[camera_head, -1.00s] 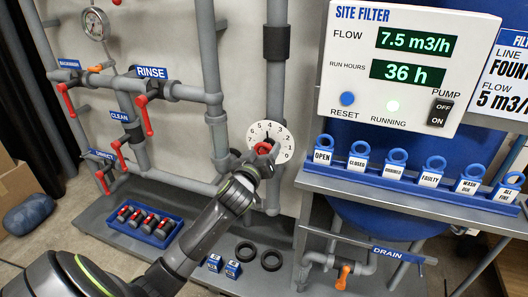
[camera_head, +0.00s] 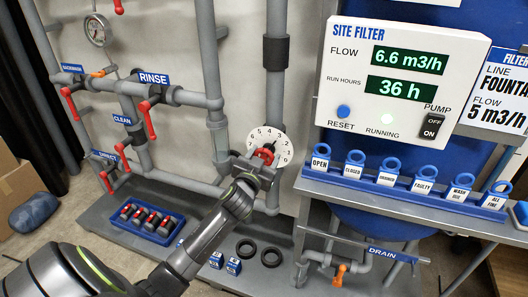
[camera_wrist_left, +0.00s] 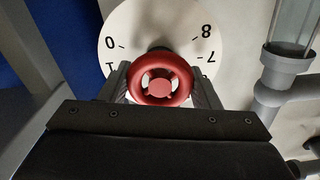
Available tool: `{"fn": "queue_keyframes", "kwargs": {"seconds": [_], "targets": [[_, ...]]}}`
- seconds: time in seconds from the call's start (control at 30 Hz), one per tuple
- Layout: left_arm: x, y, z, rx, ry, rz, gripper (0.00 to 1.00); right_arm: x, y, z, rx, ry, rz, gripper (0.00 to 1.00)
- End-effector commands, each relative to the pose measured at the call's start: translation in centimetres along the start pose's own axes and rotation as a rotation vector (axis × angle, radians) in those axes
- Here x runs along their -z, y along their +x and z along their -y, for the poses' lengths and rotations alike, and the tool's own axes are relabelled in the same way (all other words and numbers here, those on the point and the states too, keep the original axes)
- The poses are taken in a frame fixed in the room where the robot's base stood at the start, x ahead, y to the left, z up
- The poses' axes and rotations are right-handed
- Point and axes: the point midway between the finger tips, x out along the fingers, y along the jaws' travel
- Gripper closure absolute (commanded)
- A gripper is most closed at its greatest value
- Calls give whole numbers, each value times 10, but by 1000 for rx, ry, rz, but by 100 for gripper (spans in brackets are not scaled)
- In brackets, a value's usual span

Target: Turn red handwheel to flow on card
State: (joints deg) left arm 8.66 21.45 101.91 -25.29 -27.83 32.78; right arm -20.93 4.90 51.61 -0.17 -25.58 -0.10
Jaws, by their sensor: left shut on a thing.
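The red handwheel (camera_head: 264,154) sits in front of a white numbered dial (camera_head: 283,149) on the pipe wall. In the left wrist view the red handwheel (camera_wrist_left: 160,79) lies between the fingers, with the dial (camera_wrist_left: 118,38) behind it. My left gripper (camera_head: 258,160) is shut on the handwheel and hides part of it. The display (camera_head: 408,60) reads a flow of 6.6 m3/h. The card (camera_head: 498,95) at the right edge reads FLOW 5 m3/h and is partly cut off. My right gripper is not in view.
Red lever valves (camera_head: 149,112) stand on the pipes at the left. A shelf (camera_head: 400,200) of blue tags is at right.

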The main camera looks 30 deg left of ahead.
Motion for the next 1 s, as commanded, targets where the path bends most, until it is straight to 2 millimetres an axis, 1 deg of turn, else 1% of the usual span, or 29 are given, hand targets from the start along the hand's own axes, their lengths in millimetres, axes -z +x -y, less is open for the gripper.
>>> {"fn": "queue_keyframes", "kwargs": {"seconds": [0.03, 0.6, 0.8, 1.0], "targets": [[3, 0, 0, 0, 43, 2, 66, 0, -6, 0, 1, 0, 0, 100], [2, 0, -1, -1, 577, -1, 66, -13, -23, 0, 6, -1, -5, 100], [2, 0, -1, -1, 732, -1, 66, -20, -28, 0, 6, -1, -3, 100], [1, 0, -1, 0, 843, -1, 66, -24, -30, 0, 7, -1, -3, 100]]}}
